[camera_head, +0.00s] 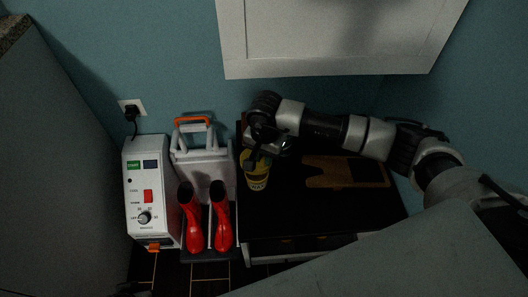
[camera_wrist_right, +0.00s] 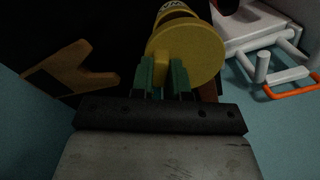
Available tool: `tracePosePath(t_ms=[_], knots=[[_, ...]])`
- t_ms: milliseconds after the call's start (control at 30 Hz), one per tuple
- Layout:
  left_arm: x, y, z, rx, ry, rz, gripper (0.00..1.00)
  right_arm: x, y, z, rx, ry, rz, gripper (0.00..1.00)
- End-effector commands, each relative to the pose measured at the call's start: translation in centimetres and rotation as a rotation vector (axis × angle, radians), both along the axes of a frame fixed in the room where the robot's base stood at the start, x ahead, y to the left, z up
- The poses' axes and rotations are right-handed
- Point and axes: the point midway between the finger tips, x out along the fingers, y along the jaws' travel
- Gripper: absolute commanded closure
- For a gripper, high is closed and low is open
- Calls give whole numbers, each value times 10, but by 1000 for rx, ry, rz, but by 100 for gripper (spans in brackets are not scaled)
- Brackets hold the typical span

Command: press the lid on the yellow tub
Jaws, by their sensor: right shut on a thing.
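The yellow tub (camera_head: 257,183) with dark lettering stands on the left part of the black bench top. In the right wrist view part of the tub (camera_wrist_right: 174,12) shows behind the lid. The round yellow lid (camera_wrist_right: 203,52) has a grip block in its middle. My right gripper (camera_wrist_right: 166,78) is shut on that block, with a green finger on each side. In the head view the gripper (camera_head: 262,150) is over the tub and hides much of the lid. I cannot tell whether the lid touches the tub's rim. My left gripper is not in view.
A wooden boot jack (camera_head: 330,172) lies on the bench (camera_head: 290,215) to the right of the tub. Red boots (camera_head: 220,225) stand left of the bench, before a grey-white carrier with an orange handle (camera_head: 193,120). A white control box (camera_head: 150,190) stands further left.

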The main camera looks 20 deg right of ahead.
Motion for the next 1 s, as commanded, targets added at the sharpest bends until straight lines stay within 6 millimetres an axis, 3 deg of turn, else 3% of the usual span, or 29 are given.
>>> tracePosePath(t_ms=[400, 600, 1000], knots=[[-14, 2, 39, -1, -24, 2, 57, -1, 0, -21, -1, -2, 0, 100], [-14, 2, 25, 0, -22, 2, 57, -1, 0, -36, 0, -3, 0, 100], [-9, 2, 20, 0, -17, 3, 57, -1, 0, -39, 1, -2, 0, 100]])
